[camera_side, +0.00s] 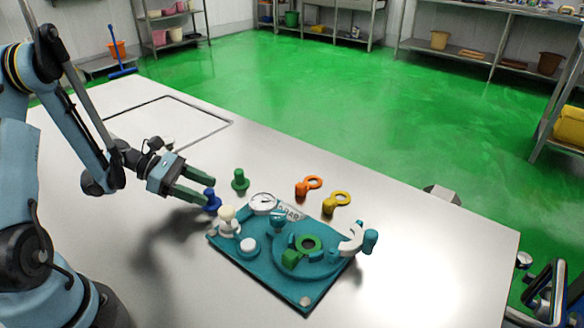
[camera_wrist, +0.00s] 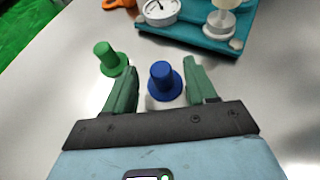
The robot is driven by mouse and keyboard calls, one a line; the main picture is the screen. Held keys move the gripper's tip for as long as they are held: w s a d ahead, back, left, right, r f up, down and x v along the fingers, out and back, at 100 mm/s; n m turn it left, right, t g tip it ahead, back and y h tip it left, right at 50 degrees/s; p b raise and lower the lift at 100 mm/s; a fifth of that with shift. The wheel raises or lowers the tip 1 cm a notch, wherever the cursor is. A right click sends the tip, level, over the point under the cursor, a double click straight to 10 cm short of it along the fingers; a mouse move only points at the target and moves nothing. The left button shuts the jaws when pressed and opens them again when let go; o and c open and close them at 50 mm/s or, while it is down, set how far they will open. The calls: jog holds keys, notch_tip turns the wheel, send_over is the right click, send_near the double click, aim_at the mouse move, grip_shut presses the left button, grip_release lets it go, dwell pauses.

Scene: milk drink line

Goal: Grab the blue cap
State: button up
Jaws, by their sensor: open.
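The blue cap (camera_side: 211,200) stands upright on the white table, left of the teal board. In the wrist view the blue cap (camera_wrist: 164,82) shows a round flange with a knob on top. My gripper (camera_side: 211,192) is open at the cap. In the wrist view the green fingers of my gripper (camera_wrist: 161,75) lie on either side of the cap, with a gap visible on each side. I cannot tell the exact height of the fingertips against the cap.
A green cap (camera_side: 239,181) stands close by, just outside one finger in the wrist view (camera_wrist: 110,60). The teal board (camera_side: 290,290) carries a gauge (camera_side: 264,203), a white fitting (camera_side: 228,221) and a green part (camera_side: 297,251).

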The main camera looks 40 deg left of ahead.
grip_shut()
jog(key=shift+r, duration=0.1)
